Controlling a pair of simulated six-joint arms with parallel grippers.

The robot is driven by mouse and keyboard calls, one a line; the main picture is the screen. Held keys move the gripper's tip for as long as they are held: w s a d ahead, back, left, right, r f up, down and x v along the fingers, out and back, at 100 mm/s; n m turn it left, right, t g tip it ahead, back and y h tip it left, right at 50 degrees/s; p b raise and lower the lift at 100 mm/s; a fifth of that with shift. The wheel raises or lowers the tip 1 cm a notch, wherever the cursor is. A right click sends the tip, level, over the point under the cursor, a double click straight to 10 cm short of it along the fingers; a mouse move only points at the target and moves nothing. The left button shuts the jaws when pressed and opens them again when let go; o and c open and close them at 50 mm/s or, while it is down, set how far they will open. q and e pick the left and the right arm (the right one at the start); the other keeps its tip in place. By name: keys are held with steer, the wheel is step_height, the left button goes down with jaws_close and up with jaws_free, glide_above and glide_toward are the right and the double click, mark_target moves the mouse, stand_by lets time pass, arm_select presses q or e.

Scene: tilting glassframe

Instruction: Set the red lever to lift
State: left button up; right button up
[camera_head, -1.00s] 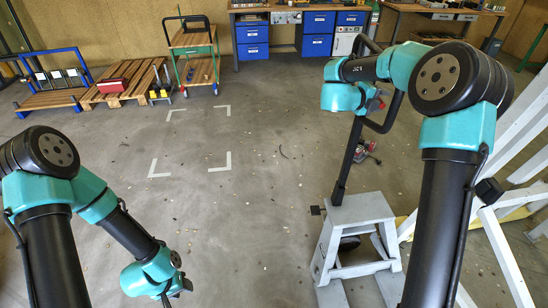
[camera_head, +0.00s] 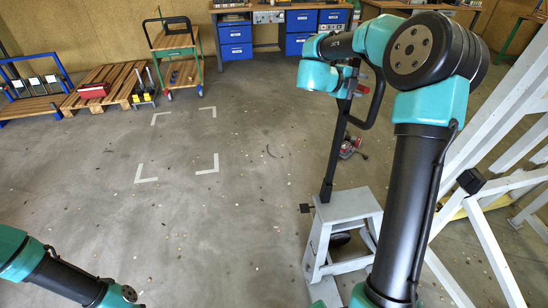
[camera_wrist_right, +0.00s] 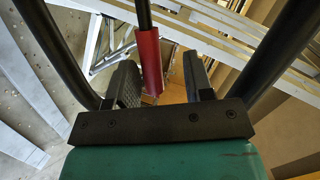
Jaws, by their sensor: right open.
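The red lever is a red sleeve (camera_wrist_right: 150,60) on a thin black rod in the right wrist view. It stands between the two dark jaws of my right gripper (camera_wrist_right: 160,84), which are open with a visible gap on the right side. I cannot tell whether the left jaw touches the sleeve. A little red shows there, mostly hidden by the gripper. My left arm is at the bottom left edge, its gripper out of frame.
A white beam frame (camera_head: 490,190) stands on the right, close to my right arm. White corner marks (camera_head: 207,164) lie on open floor in the middle. A trolley (camera_head: 175,45), a pallet (camera_head: 104,88) and blue-drawer benches (camera_head: 235,35) stand at the back.

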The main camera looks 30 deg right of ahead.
steer(key=v, duration=1.5)
steer(key=w+a+f+n+t, duration=0.1)
steer(key=w+f+n+t, duration=0.4)
steer(key=f, duration=0.3)
steer(key=w+a+f+n+t, duration=0.1)
steer(key=w+f+n+t, duration=0.1)
steer(key=f+n+t, duration=0.35)
steer(key=a+f+n+t+y, duration=0.1)
steer(key=a+f+n+y, duration=0.2)
steer(key=f, duration=0.6)
steer(key=a+f+n+t+y, duration=0.1)
steer(key=a+f+n+y, duration=0.3)
steer(key=f+n, duration=0.3)
step_height(320, 180, down, 3)
steer(key=shift+s+a+r+n+y, duration=0.25)
steer(key=shift+s+n+y, duration=0.1)
steer(key=shift+s+y, duration=0.15)
